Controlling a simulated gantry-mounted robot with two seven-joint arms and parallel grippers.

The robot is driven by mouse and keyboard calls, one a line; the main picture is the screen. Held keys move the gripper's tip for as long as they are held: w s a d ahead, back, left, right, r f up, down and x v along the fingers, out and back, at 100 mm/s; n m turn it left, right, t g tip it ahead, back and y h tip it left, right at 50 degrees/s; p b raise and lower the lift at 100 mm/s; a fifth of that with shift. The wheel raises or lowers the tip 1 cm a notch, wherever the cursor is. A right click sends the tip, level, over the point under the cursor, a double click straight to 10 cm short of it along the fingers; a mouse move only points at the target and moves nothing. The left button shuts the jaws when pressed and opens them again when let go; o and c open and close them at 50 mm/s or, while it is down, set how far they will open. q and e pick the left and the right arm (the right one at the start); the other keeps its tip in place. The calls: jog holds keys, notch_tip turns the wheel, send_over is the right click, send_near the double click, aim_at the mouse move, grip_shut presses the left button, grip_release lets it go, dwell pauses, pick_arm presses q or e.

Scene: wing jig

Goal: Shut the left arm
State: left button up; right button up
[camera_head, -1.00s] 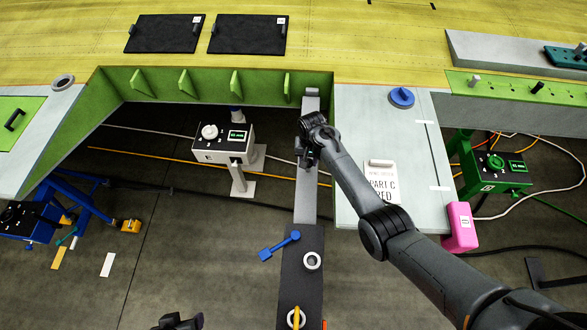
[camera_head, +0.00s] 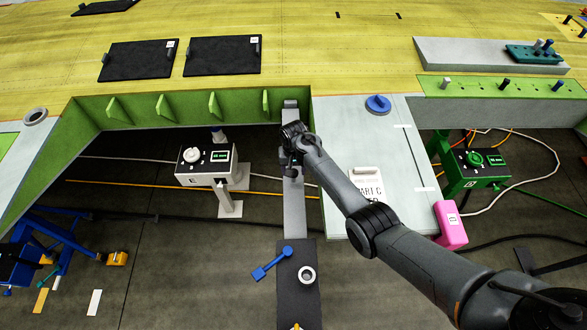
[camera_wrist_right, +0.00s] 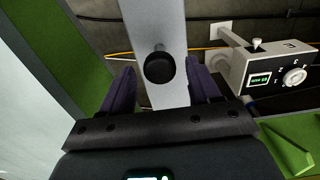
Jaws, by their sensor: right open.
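The long grey jig arm (camera_head: 294,215) runs from the green edge of the wing bay down to a black plate (camera_head: 298,290). It also shows in the right wrist view (camera_wrist_right: 155,20), with a round black knob (camera_wrist_right: 159,68) standing on it. My right gripper (camera_head: 291,168) is over this arm in the head view. In the wrist view the right gripper's fingers (camera_wrist_right: 160,78) are open, one on each side of the knob. I cannot tell whether they touch it. My left gripper is out of view.
A white control box (camera_head: 206,165) on a stand is left of the jig arm. A pale panel (camera_head: 345,115) with a blue knob (camera_head: 378,104) and a sign is right of it. A blue lever (camera_head: 272,263) and a ring (camera_head: 307,275) are at the black plate.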

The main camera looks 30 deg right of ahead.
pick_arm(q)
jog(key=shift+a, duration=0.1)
pick_arm(e)
notch_tip(320, 180, up, 11)
dwell(0.5)
jog(key=shift+f, duration=0.15)
